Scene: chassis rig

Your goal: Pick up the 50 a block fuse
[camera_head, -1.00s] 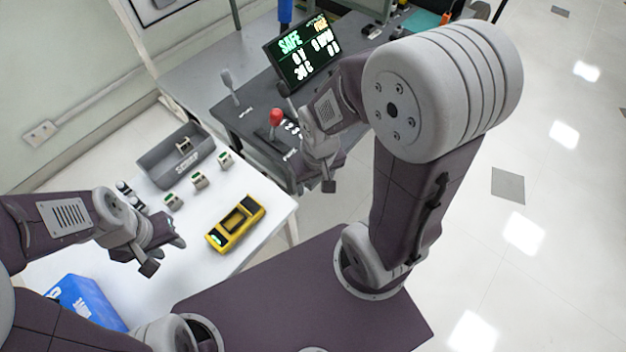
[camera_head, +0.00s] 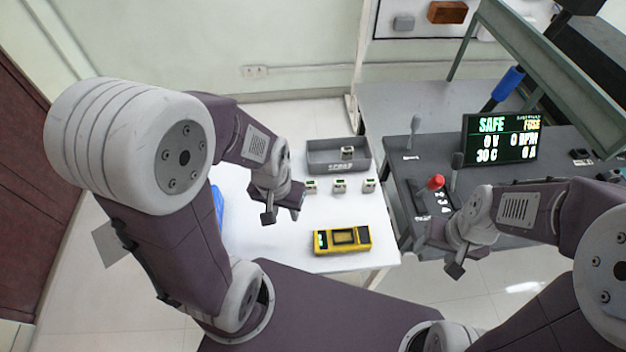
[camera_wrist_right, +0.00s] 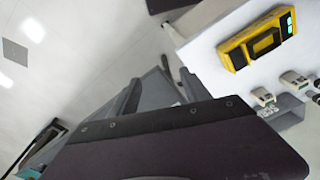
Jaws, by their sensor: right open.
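Three small pale block fuses with green tops stand in a row on the white table in the head view: left (camera_head: 311,186), middle (camera_head: 339,185) and right (camera_head: 369,185). Another similar block (camera_head: 347,152) is in the grey tray. Their ratings are too small to read. Blocks also show in the right wrist view (camera_wrist_right: 263,95). My left gripper (camera_head: 284,213) is open and empty over the table, just left of the row. My right gripper (camera_head: 470,262) is open and empty, right of the table and in front of the dark bench.
The grey scrap tray (camera_head: 320,165) stands behind the fuses. A yellow meter (camera_head: 342,239) lies in front of them. The dark bench at right has a red-knobbed lever (camera_head: 436,182) and a display (camera_head: 500,138) reading SAFE. A blue box (camera_head: 218,205) is partly hidden behind my left arm.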

